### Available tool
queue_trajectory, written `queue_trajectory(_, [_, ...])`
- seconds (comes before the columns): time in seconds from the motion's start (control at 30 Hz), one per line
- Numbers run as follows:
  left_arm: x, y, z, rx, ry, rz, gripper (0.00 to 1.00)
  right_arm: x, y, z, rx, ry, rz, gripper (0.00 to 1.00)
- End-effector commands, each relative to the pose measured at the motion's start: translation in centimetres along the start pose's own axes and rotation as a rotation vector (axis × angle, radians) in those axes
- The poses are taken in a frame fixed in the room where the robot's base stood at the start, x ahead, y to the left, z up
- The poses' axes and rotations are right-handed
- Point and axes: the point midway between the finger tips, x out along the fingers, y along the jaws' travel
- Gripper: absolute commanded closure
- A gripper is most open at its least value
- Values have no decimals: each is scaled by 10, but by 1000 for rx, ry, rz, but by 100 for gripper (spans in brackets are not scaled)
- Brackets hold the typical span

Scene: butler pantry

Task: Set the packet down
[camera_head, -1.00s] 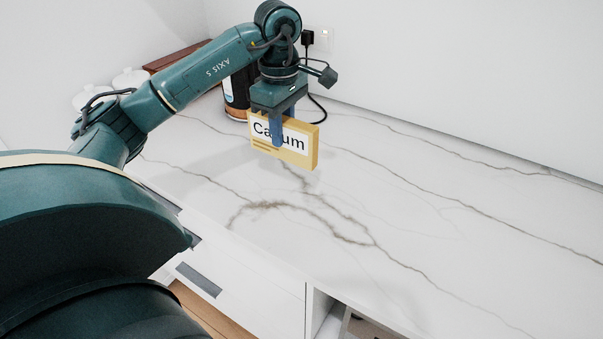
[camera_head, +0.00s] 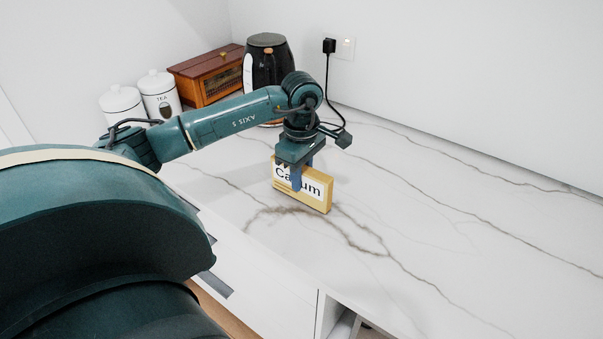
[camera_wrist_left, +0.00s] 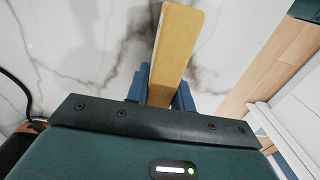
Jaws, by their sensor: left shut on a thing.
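The packet (camera_head: 318,190) is a yellow box with a white label reading "Ca...um"; a gripper finger hides part of the word. It stands upright, low over the marble counter (camera_head: 430,235); I cannot tell whether its lower edge touches. My left gripper (camera_head: 302,180) is shut on it from above, one finger across its front face. In the left wrist view the packet's narrow yellow side (camera_wrist_left: 175,50) shows between the two blue fingers (camera_wrist_left: 160,92), with the marble behind it. My right gripper is in neither view.
A black kettle (camera_head: 268,62), a wooden box (camera_head: 207,74) and two white canisters (camera_head: 160,96) stand at the back left. A black plug and cord (camera_head: 329,75) hang at the wall socket. The counter to the right is clear. Its front edge lies nearer me.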

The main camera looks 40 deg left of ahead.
Motion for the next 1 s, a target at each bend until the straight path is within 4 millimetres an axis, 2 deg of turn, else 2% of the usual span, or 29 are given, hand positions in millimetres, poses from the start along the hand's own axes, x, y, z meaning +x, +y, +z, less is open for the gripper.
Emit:
queue_trajectory(0.07, [3, 0, 0, 0, 0, 1, 100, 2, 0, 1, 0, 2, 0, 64])
queue_trajectory(0.1, [3, 0, 0, 0, 0, 0, 76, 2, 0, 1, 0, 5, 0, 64])
queue_trajectory(0.37, [2, 0, 0, 0, 0, 0, 55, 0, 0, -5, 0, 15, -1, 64])
queue_trajectory(0.57, [2, 0, 0, 0, 0, 0, 55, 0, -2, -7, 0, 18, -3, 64])
queue_trajectory(0.73, [-8, 1, 0, 0, -1, 4, 55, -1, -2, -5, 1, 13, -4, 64])
queue_trajectory(0.87, [-30, 1, 0, 1, -1, 7, 55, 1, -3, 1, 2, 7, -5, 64])
queue_trajectory(1.0, [-62, 2, 0, -1, -1, 9, 55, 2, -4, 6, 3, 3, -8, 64])
